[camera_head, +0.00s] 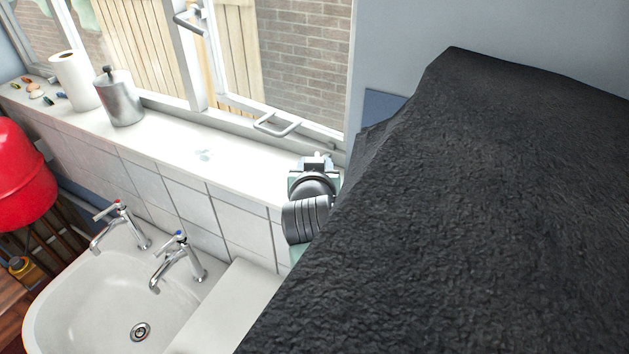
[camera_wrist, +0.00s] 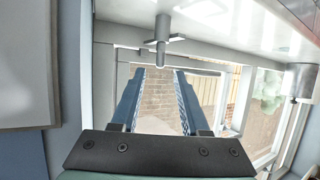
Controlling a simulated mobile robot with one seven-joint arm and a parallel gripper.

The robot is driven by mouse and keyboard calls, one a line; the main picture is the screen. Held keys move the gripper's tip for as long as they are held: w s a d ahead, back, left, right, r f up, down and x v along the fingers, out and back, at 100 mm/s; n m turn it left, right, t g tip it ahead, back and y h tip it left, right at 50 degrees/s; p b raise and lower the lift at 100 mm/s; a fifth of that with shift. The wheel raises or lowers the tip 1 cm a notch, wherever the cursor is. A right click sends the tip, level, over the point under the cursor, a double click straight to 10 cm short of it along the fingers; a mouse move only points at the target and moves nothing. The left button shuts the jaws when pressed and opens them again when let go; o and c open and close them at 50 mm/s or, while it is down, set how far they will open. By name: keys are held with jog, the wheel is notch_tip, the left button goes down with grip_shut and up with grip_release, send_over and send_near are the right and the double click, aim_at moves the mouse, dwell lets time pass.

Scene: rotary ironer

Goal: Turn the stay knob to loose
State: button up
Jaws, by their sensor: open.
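A grey metal post with a short crosspiece (camera_wrist: 162,28), which looks like the stay knob, shows at the top middle of the wrist view, against the white sill. Its narrow end lies in line with the gap between my fingertips; I cannot tell whether it touches them. My gripper (camera_wrist: 160,73) is open, its two blue fingers apart with nothing held between them. In the head view my wrist is beside the right end of the sill, and the black cover hides part of my arm. The knob's setting cannot be read.
The window sill (camera_head: 190,150) holds a metal canister (camera_head: 119,97) and a paper roll (camera_head: 75,80) at the left. A looped window handle (camera_head: 278,124) is near my wrist. A large black covered bulk (camera_head: 470,200) fills the right. A sink (camera_head: 90,300) with taps is below.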

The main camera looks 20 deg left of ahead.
jog(key=b+v, duration=0.2)
jog(key=v, duration=0.6)
